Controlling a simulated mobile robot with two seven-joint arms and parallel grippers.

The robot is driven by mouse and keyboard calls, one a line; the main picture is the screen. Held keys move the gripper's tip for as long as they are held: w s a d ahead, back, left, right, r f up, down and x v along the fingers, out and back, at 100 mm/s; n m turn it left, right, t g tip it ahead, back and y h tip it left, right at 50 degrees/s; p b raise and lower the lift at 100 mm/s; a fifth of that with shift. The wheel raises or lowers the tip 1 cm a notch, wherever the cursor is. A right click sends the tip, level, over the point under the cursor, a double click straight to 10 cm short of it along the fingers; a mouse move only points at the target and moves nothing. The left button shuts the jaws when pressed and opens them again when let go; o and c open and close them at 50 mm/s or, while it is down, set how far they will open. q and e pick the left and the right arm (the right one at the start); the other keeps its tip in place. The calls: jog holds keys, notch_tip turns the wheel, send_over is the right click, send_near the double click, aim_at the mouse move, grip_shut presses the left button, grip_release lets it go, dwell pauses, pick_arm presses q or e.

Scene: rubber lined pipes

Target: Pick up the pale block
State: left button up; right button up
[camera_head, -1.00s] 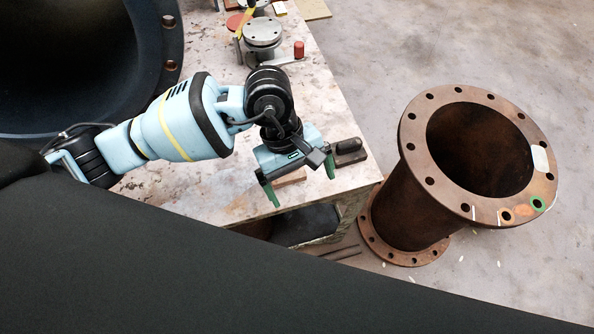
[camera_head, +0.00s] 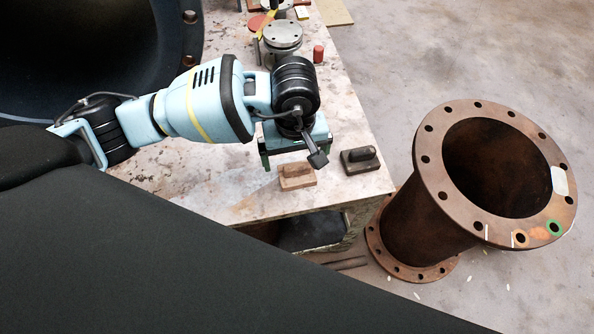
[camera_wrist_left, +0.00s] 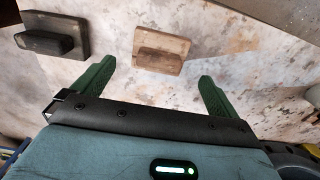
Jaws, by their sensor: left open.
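The pale block (camera_head: 297,176), light brown wood with a raised grip on a flat base, lies on the stained table near its front edge. In the left wrist view the pale block (camera_wrist_left: 161,50) sits just beyond the fingertips, roughly centred between them. My left gripper (camera_head: 293,155) is open, its green fingers pointing down on the far side of the block; it also shows in the left wrist view (camera_wrist_left: 157,72). Nothing is between the fingers. One finger is partly hidden in the head view. My right gripper is not in view.
A dark block (camera_head: 360,160) of similar shape lies right of the pale one, near the table corner. A flanged metal part (camera_head: 283,36) and a red cylinder (camera_head: 319,54) stand farther back. A rusty flanged pipe (camera_head: 430,215) stands on the floor at right.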

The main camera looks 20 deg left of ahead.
aim_at(297, 166)
pick_arm(q)
jog(key=shift+s+d+f, duration=0.1)
jog(key=shift+d+f, duration=0.05)
jog(key=shift+f, duration=1.05)
jog(key=shift+s+d+f, duration=0.1)
jog(key=shift+f, duration=1.05)
jog(key=c, duration=1.5)
jog(key=shift+o, duration=0.2)
jog(key=shift+r, duration=0.1)
jog(key=shift+w+r, duration=0.1)
jog(key=shift+r, duration=0.4)
jog(key=shift+s+d+r, duration=0.1)
jog(key=shift+s+r, duration=0.15)
jog(key=shift+r, duration=0.4)
jog(key=shift+s+r, duration=0.25)
jog(key=shift+r, duration=0.35)
jog(key=s+d+r, duration=0.1)
jog(key=s+d, duration=0.2)
jog(key=s, duration=1.1)
jog(key=shift+s+r, duration=0.15)
jog(key=shift+s, duration=0.25)
